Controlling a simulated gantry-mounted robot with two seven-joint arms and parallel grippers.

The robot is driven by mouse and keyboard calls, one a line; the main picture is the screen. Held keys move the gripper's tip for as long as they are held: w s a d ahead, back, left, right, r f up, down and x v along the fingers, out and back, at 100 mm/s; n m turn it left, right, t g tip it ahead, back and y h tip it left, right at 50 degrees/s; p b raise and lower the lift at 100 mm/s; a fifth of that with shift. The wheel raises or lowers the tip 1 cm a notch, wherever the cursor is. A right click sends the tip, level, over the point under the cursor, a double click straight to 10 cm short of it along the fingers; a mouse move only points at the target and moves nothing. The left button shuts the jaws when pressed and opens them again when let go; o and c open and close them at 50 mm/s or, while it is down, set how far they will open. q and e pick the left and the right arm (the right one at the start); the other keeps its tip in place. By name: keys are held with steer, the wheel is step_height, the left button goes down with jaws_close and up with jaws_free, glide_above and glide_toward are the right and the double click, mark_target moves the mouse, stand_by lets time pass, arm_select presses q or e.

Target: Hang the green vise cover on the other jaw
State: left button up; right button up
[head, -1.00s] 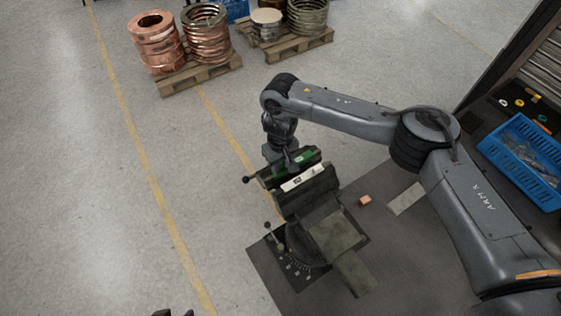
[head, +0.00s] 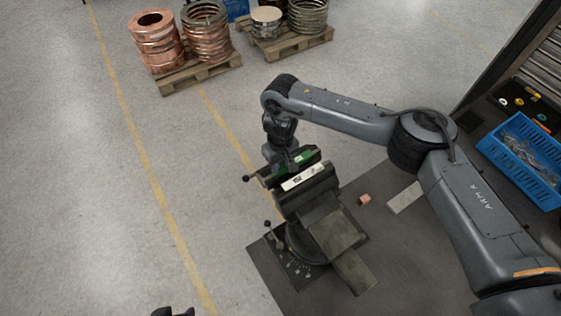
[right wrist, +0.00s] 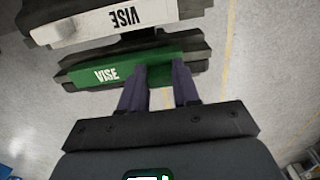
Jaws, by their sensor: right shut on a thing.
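The green vise cover (head: 306,156) lies along the far jaw of the dark vise (head: 316,211). In the right wrist view the green cover (right wrist: 107,73) shows its white VISE lettering, with dark jaw metal above and past its ends. My right gripper (head: 291,165) is shut on the green cover, with its fingers (right wrist: 159,84) on the cover right of the lettering. I cannot tell whether the cover rests fully on the jaw. A white vise cover (head: 303,177) sits on the near jaw and also shows in the wrist view (right wrist: 95,22). My left gripper (head: 173,312) barely shows at the bottom edge.
The vise stands at the corner of a dark bench (head: 395,262). A small copper block (head: 364,199) and a grey plate (head: 405,197) lie right of it. A blue crate (head: 524,160) stands further right. Coils on pallets (head: 200,73) stand on the floor behind.

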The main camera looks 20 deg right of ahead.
stand_by(0.5)
steer(key=shift+f+p, duration=0.15)
steer(key=shift+p, duration=0.15)
steer(key=o, duration=1.1)
steer(key=shift+r+p, duration=0.3)
steer(key=shift+r, duration=0.05)
step_height(320, 180, up, 5)
steer(key=p, duration=0.5)
steer(key=shift+r+p, duration=1.2)
steer(key=shift+p, duration=0.1)
